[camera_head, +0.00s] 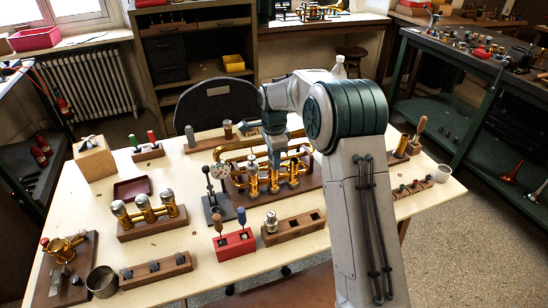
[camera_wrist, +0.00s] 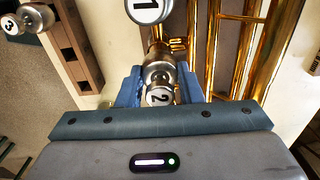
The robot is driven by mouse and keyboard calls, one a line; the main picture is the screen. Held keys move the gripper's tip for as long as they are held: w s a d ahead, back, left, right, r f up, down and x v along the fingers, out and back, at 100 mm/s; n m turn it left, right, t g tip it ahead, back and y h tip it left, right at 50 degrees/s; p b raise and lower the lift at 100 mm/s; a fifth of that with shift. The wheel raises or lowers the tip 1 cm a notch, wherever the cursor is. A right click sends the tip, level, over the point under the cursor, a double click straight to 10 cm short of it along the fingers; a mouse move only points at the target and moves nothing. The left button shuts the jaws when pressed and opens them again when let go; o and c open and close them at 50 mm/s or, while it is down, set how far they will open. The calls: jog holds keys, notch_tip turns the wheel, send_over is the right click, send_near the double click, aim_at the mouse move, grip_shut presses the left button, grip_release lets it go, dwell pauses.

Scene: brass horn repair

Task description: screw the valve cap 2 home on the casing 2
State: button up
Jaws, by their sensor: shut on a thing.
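My gripper (camera_wrist: 160,90) is shut on the valve cap 2 (camera_wrist: 158,95), a silver cap with a white face marked "2", seen between the blue jaws in the wrist view. In the head view my gripper (camera_head: 275,152) is over the brass horn (camera_head: 240,158), at its row of upright casings. Silver and brass parts show just beyond cap 2 in the wrist view. The casing 2 is mostly hidden by the cap and jaws, and I cannot tell how far the cap is seated. A silver cap marked "1" (camera_wrist: 147,9) is just beyond cap 2.
A wooden block with square slots (camera_head: 305,221) stands in front of the horn; a cap marked "3" (camera_wrist: 38,17) is on it. A dial gauge stand (camera_head: 219,217), a red tool block (camera_head: 234,244) and a valve rack (camera_head: 152,225) stand to the left. Long brass tubes (camera_wrist: 238,50) run close on the right.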

jog(key=shift+m, duration=0.4)
jog(key=o, duration=1.1)
jog(key=shift+o, duration=0.2)
jog(key=shift+r, duration=0.1)
notch_tip(320, 180, up, 13)
jog(key=s+d+r+n, duration=0.4)
jog(key=s, duration=0.4)
jog(key=s+d+f+n+t, duration=0.1)
jog(key=s+d+f+n, duration=0.1)
jog(key=s, duration=0.6)
jog(key=s+d+f+n+t, duration=0.1)
jog(key=s+d+f+n, duration=0.1)
jog(key=s+n, duration=0.3)
jog(key=s+d+f+n, duration=0.2)
jog(key=s+d+n, duration=0.1)
jog(key=s, duration=1)
jog(key=shift+d+f+n+t, duration=0.35)
jog(key=shift+n+t, duration=0.05)
jog(key=shift+n, duration=0.3)
